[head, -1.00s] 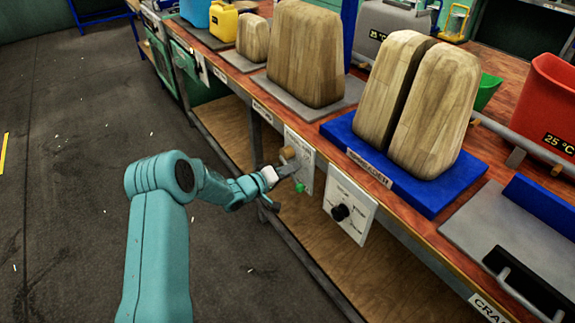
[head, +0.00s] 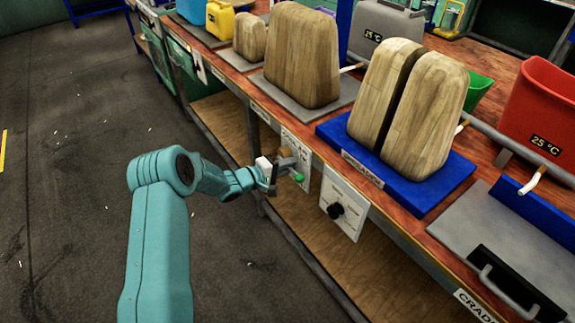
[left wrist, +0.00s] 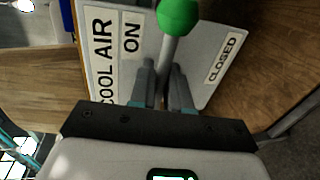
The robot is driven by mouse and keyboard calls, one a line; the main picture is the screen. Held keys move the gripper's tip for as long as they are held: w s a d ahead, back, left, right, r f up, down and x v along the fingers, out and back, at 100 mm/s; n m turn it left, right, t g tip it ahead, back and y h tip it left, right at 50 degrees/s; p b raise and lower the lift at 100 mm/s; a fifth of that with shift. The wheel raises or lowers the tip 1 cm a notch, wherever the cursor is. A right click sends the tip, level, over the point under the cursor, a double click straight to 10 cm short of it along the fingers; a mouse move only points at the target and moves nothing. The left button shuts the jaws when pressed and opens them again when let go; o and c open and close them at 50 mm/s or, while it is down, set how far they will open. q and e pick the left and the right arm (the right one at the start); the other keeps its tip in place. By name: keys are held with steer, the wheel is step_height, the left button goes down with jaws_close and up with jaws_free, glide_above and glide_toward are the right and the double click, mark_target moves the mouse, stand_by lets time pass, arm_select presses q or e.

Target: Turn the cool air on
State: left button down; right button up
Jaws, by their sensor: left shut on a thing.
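The cool air panel (left wrist: 98,55) is light grey, with the labels COOL AIR, ON and CLOSED in the left wrist view. It also shows on the bench front in the head view (head: 299,150). Its lever has a green ball tip (left wrist: 178,14) and a grey shaft. The ball shows in the head view (head: 299,177). My left gripper (left wrist: 166,80) is shut on the lever's shaft, below the ball. The lever lies between the ON and CLOSED labels; its pivot is hidden by the fingers. My left gripper also shows in the head view (head: 286,167). My right gripper is not in view.
A white panel with a black dial (head: 336,210) sits right of the cool air panel. Above, the bench holds wooden blocks (head: 300,55), a blue stand (head: 330,130), and a red container (head: 540,100). The grey floor (head: 75,180) at left is clear.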

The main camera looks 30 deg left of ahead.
arm_select(q)
steer(key=c, duration=1.3)
jaws_free()
steer(key=shift+s, duration=0.1)
steer(key=p+v, duration=0.1)
steer(key=v, duration=1.5)
steer(key=shift+s+r, duration=0.1)
steer(key=shift+r, duration=0.05)
